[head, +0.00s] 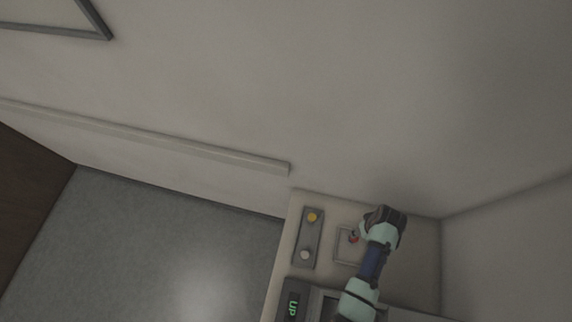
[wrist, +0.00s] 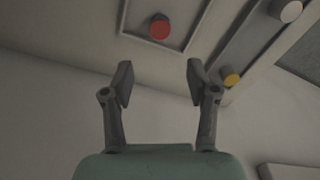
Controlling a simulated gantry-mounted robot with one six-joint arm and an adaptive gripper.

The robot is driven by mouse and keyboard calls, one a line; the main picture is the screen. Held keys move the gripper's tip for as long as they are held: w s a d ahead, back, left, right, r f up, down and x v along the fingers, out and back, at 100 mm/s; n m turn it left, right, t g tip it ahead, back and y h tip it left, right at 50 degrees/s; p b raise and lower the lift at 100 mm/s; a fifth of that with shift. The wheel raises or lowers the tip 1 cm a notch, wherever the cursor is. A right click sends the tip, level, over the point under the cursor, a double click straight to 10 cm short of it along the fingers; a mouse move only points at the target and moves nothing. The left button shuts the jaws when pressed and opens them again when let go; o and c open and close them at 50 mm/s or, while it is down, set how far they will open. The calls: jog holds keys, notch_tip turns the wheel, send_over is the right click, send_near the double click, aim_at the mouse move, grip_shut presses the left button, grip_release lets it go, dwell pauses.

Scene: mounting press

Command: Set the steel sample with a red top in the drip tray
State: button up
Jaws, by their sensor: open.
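The steel sample with a red top (wrist: 160,27) stands inside the rim of the drip tray (wrist: 148,43) in the wrist view, near that view's top edge. Its red top also shows in the head view (head: 354,238), close to my gripper (head: 383,214). Its steel side is mostly hidden from above. In the wrist view my gripper (wrist: 160,78) has its two fingers spread wide with nothing between them. The sample is beyond the fingertips, apart from them. In the head view my arm covers the right part of the tray.
A button strip with a yellow button (head: 312,217) and a white button (head: 305,255) lies left of the tray. A display reading "UP" (head: 292,307) is nearer the front. A wall (head: 350,130) rises close behind the bench. Bare bench shows right of my arm.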

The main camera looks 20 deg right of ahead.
jog(key=w+a+r+n+t+h, duration=0.1)
jog(key=w+a+r+t, duration=0.1)
jog(key=w+a+r, duration=0.45)
jog(key=w+a+r+t+h, duration=0.1)
jog(key=w+a+r+t, duration=0.2)
jog(key=w+r, duration=0.65)
jog(key=s+a+r+t+y, duration=0.1)
jog(key=a+r+t, duration=0.6)
jog(key=a+r, duration=1.4)
notch_tip(320, 180, up, 4)
jog(key=shift+a+f+n+t+y, duration=0.2)
jog(key=shift+n+t+y, duration=0.15)
jog(key=shift+y, duration=0.25)
